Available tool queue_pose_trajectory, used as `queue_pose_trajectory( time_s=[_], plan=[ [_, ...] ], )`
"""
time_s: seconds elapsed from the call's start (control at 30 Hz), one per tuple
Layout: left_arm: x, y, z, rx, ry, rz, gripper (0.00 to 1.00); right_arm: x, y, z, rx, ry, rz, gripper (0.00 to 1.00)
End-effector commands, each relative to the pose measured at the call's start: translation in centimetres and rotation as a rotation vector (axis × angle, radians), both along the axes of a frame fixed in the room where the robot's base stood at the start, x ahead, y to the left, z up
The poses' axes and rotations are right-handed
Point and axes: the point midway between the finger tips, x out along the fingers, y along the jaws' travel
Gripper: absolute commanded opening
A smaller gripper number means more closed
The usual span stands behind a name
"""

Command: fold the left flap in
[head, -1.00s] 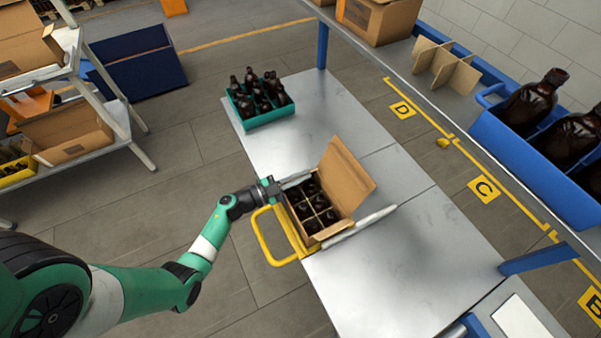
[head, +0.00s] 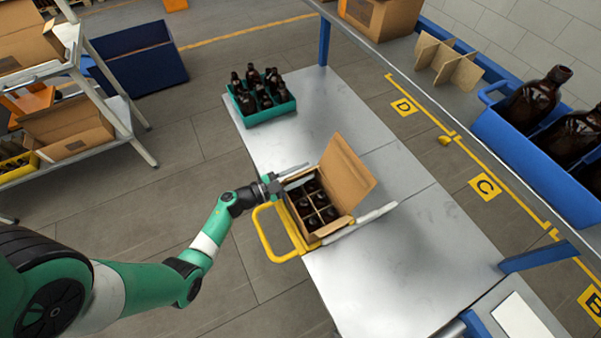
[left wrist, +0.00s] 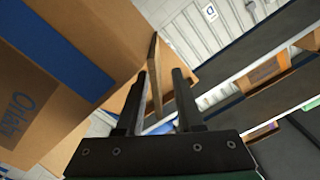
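An open cardboard box (head: 335,213) holding several dark bottles (head: 315,200) in divided cells stands on the metal table. Its large flap (head: 346,172) stands raised at the right, leaning outward. My left gripper (head: 274,184) is at the box's upper left corner. In the left wrist view my left gripper (left wrist: 158,98) has its two dark fingers apart, with a thin upright cardboard flap edge (left wrist: 154,75) between them. The fingers do not look closed on it. The box's side wall (left wrist: 65,65), with a blue stripe, fills the left of that view. My right gripper is out of view.
A yellow handle frame (head: 265,235) sits at the box's left. A teal crate (head: 268,114) of bottles stands farther back on the table (head: 385,275). A blue bin (head: 525,145) with large bottles is at the right. The table's front is clear.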

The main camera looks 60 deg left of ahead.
Motion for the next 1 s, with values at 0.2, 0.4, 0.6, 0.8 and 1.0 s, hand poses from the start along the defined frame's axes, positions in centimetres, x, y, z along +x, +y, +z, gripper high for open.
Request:
queue_pose_trajectory(
  time_s=[0.2, 0.4, 0.6, 0.8, 1.0],
  plan=[
    [-2.3, 0.2, 0.1, -0.001, 0.002, 0.005, 0.36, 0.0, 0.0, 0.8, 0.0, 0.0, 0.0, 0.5],
    [-7.2, 0.4, 0.1, -0.001, 0.002, 0.01, 0.36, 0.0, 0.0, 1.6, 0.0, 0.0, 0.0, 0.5],
    [-10.7, 0.4, 0.1, 0.0, 0.0, 0.006, 0.36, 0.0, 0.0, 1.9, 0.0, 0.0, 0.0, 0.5],
    [-11.7, 0.3, 0.0, 0.0, 0.001, 0.001, 0.36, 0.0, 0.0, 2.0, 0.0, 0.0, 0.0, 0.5],
    [-11.6, 0.2, 0.0, -0.001, 0.0, 0.0, 0.36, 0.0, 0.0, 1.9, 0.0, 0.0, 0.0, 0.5]
  ],
)
